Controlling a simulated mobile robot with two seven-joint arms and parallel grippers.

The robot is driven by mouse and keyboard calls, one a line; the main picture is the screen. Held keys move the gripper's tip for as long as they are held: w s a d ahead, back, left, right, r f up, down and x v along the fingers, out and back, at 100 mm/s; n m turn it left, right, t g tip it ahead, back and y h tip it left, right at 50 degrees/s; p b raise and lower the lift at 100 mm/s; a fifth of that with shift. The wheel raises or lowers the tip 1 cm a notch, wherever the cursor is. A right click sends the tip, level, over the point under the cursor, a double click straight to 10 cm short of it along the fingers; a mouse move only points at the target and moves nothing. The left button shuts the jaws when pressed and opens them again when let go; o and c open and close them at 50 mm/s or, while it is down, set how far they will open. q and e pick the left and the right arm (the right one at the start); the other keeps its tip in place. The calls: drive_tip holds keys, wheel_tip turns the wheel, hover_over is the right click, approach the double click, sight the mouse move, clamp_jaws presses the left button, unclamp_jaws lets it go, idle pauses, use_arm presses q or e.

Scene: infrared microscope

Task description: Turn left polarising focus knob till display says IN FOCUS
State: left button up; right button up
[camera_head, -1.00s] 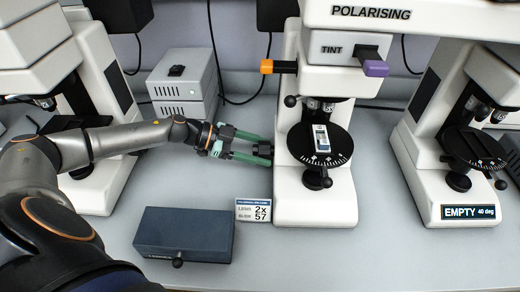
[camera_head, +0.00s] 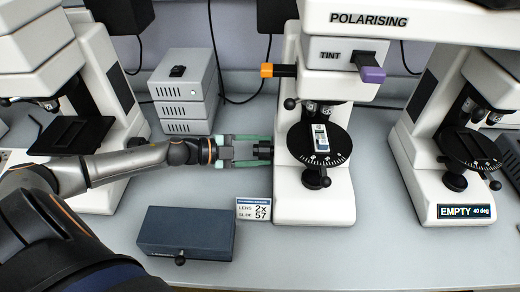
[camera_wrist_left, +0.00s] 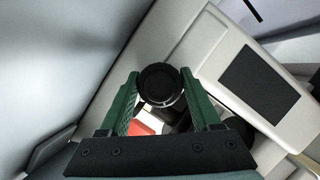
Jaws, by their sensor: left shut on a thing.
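The white polarising microscope (camera_head: 290,205) stands in the middle of the head view, with a slide (camera_head: 321,138) on its round black stage (camera_head: 336,155). Its left focus knob (camera_head: 264,151) is black and sticks out to the left from its side. My left gripper (camera_head: 268,152) reaches it from the left, with green fingers above and below the knob. In the left wrist view the knob (camera_wrist_left: 160,84) sits between the fingertips, and the gripper is shut on it. No IN FOCUS wording shows on the polarising microscope. My right gripper is not in view.
A second microscope with an EMPTY 40 deg display (camera_head: 466,211) stands at the right, another at the left behind my arm. A dark blue box (camera_head: 186,233) and a small LENS/SLIDE card (camera_head: 254,208) lie in front. Stacked grey boxes (camera_head: 185,92) stand behind my gripper.

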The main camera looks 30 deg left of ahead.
use_arm(q)
drive_tip(key=shift+d+m, duration=0.1)
drive_tip(key=shift+m, duration=0.3)
drive_tip(key=shift+t, duration=0.4)
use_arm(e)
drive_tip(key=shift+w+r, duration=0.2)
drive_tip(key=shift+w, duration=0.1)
use_arm(q)
drive_tip(key=shift+m, duration=0.3)
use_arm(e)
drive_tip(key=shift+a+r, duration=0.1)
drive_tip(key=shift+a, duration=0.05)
use_arm(q)
drive_tip(key=o, duration=1)
drive_tip(key=shift+c, duration=0.2)
drive_tip(key=o, duration=0.4)
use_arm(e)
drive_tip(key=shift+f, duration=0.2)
